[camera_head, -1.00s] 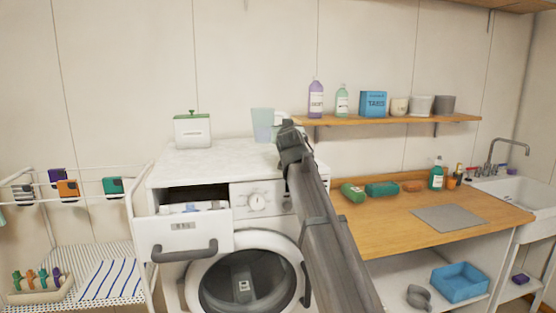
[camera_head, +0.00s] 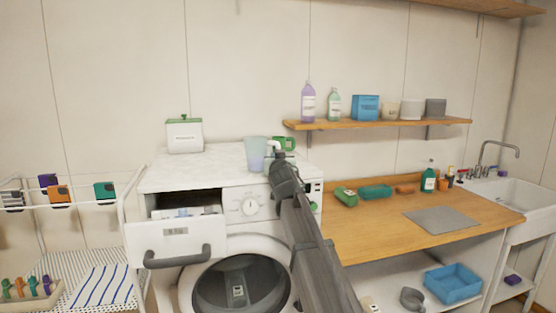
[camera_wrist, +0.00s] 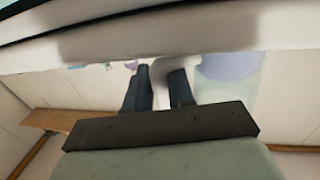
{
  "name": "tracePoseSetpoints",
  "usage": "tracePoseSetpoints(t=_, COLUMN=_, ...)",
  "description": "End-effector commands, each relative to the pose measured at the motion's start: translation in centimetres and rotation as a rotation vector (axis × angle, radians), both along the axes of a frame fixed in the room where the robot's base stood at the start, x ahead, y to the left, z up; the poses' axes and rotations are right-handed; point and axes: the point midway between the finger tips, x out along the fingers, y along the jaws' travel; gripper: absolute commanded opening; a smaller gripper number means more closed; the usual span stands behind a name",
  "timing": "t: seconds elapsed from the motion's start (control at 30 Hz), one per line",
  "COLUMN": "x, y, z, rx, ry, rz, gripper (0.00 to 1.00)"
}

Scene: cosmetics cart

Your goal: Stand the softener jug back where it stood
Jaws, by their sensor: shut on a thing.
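The softener jug (camera_head: 256,153) is a translucent pale blue vessel with a white handle (camera_head: 273,147). In the head view it looks upright at the right part of the white washing machine top (camera_head: 205,168). I cannot tell whether its base touches that top. My gripper (camera_head: 282,160) is shut on the handle, to the right of the jug's body. In the wrist view my fingers (camera_wrist: 160,92) are at the white handle (camera_wrist: 172,72), with the jug's pale body (camera_wrist: 228,66) just to the right. The wrist view does not show the jug whole.
A white box with a green lid (camera_head: 184,134) stands at the back left of the machine. A green item (camera_head: 285,143) is right behind my gripper. The detergent drawer (camera_head: 176,240) is pulled out. A wooden shelf (camera_head: 380,124) with bottles is to the right. The machine's middle top is clear.

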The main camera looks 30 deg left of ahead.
Motion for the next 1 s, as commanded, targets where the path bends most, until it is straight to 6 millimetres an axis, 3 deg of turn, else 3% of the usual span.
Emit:
tracePoseSetpoints(t=0.13, x=0.0, y=0.0, z=-0.2, rx=0.0, ry=0.0, rz=0.0, gripper=0.0)
tracePoseSetpoints(t=0.17, x=0.0, y=0.0, z=-0.3, rx=-0.001, ry=0.001, rz=0.0, gripper=0.24)
tracePoseSetpoints(t=0.4, x=0.0, y=0.0, z=-0.2, rx=0.0, ry=0.0, rz=0.0, gripper=0.47)
tracePoseSetpoints(t=0.77, x=0.0, y=0.0, z=0.0, rx=0.0, ry=0.0, rz=0.0, gripper=0.49)
tracePoseSetpoints(t=1.0, x=-1.8, y=-1.2, z=0.0, rx=0.0, ry=0.0, rz=0.0, gripper=0.49)
